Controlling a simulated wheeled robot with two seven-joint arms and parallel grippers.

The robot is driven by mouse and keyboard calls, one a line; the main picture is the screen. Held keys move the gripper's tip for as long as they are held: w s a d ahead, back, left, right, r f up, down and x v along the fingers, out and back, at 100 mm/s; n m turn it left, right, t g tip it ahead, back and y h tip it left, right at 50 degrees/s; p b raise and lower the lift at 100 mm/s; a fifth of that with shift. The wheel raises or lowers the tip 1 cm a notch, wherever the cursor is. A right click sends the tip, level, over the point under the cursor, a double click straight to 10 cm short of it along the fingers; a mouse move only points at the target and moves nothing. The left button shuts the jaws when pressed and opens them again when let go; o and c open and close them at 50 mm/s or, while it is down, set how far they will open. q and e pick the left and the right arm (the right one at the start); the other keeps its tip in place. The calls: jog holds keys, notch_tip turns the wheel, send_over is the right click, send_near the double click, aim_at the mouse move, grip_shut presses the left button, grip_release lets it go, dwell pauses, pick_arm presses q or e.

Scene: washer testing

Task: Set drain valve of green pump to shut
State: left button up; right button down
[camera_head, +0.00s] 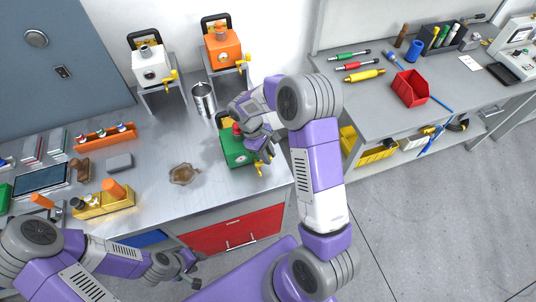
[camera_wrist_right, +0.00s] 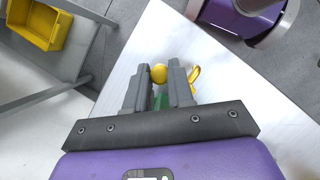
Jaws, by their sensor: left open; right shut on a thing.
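The green pump (camera_head: 234,150) stands near the front right of the grey bench, partly hidden by my right arm. Its yellow drain valve (camera_head: 259,169) shows at its lower right side. My right gripper (camera_head: 264,155) is at that side of the pump. In the right wrist view its fingers are shut on a yellow rounded part of the drain valve (camera_wrist_right: 158,73). A yellow lever (camera_wrist_right: 195,74) shows just right of the fingers, with some green behind them. The lever's exact angle is hard to tell. My left gripper (camera_head: 190,272) is open and empty, low in front of the bench.
A white pump (camera_head: 151,66) and an orange pump (camera_head: 223,48) stand on raised stands behind. A metal can (camera_head: 204,100) is behind the green pump. A brown puddle (camera_head: 184,174) lies left of it. A side bench (camera_head: 440,110) with tools is at the right.

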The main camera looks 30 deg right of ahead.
jog(key=shift+w+n, duration=0.1)
jog(key=shift+n, duration=0.2)
dwell(0.4)
jog(key=c, duration=1)
grip_release()
jog(key=p+v, duration=0.1)
jog(key=v, duration=0.6)
jog(key=shift+a+r, duration=0.15)
jog(key=shift+r, duration=0.15)
jog(key=shift+f, duration=0.1)
